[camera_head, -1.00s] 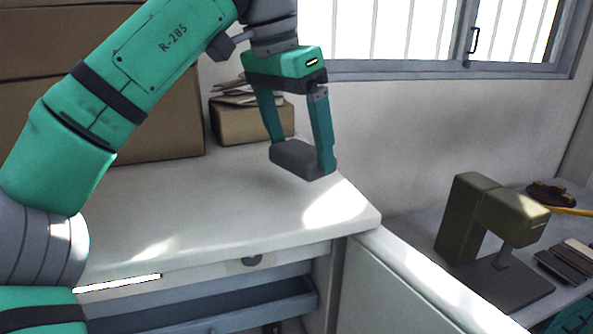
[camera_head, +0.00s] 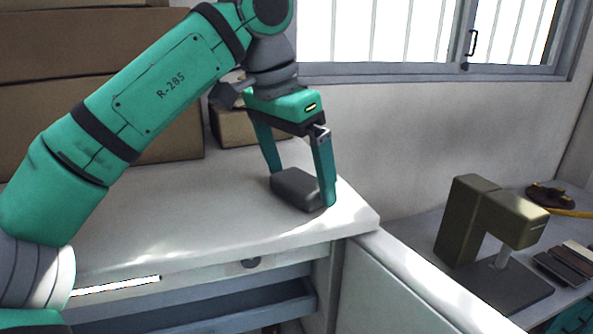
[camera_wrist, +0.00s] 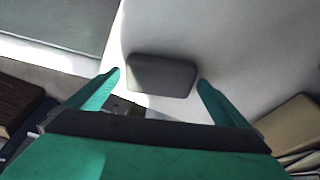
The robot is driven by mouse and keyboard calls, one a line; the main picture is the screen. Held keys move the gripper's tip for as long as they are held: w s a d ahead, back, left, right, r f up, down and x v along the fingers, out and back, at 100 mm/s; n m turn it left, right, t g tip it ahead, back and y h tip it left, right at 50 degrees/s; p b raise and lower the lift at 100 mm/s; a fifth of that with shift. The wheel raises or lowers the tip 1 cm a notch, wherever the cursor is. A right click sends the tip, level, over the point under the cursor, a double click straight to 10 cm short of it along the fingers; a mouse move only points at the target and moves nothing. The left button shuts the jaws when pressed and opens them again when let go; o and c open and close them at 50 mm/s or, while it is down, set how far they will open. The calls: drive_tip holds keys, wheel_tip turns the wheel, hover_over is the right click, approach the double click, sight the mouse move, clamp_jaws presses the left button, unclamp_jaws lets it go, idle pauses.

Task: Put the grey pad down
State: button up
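The grey pad (camera_head: 296,188) is a dark, rounded block. It appears to rest on the white worktop (camera_head: 200,220) near its right front corner. My gripper (camera_head: 301,190) points down over it, with one teal finger on either side. In the wrist view the pad (camera_wrist: 161,75) lies between the fingertips (camera_wrist: 159,76). A narrow gap shows at its left end, and the right finger is very close to its other end. The fingers look slightly parted from the pad.
Cardboard boxes (camera_head: 80,90) stand at the back left, with a smaller box (camera_head: 232,126) behind my gripper. An open drawer (camera_head: 220,305) is below the worktop. An olive stand-like device (camera_head: 490,220) is on the lower surface at right. The worktop's left-middle is clear.

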sight(287, 183)
drive_tip(key=shift+r, duration=0.15)
drive_tip(key=v, duration=1)
drive_tip(key=shift+w+r, duration=0.3)
drive_tip(key=shift+r, duration=0.05)
drive_tip(key=shift+d, duration=0.15)
